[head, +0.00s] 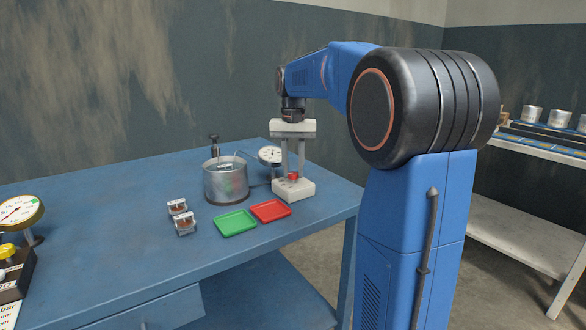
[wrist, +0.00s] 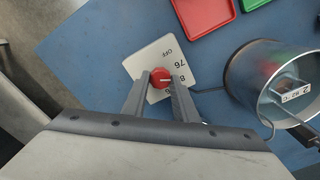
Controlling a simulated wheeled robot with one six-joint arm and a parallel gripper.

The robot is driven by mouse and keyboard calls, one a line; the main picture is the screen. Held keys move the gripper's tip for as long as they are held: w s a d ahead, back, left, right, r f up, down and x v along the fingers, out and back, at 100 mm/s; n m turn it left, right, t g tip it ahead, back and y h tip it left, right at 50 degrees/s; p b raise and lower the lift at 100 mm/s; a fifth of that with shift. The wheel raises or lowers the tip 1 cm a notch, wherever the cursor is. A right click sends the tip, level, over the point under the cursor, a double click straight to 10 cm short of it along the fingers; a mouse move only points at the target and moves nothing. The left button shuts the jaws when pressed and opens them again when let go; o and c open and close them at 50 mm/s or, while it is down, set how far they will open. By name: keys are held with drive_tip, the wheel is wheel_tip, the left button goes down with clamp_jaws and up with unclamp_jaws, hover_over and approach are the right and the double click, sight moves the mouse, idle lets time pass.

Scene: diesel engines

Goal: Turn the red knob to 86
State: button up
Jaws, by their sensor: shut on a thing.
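The red knob (head: 293,176) sits on top of a white box near the right end of the blue table. In the wrist view the red knob (wrist: 160,78) has a pale pointer mark aimed to the right. The white dial plate (wrist: 150,62) around it shows OFF, 76 and further numbers partly hidden by a finger. My gripper (wrist: 160,82) points down over the box, its two fingers shut on the knob's sides. In the head view my gripper (head: 293,172) stands upright above the box.
A metal pot (head: 226,182) stands left of the box, with a round gauge (head: 270,156) behind. A red tray (head: 270,211) and green tray (head: 235,223) lie in front. Another gauge (head: 18,212) stands at the far left.

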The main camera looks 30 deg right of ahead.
sight(294, 173)
drive_tip(key=shift+m, duration=1.7)
drive_tip(key=o, duration=1.1)
drive_tip(key=shift+c, duration=0.2)
wheel_tip(294, 173, up, 17)
drive_tip(key=shift+r, duration=0.2)
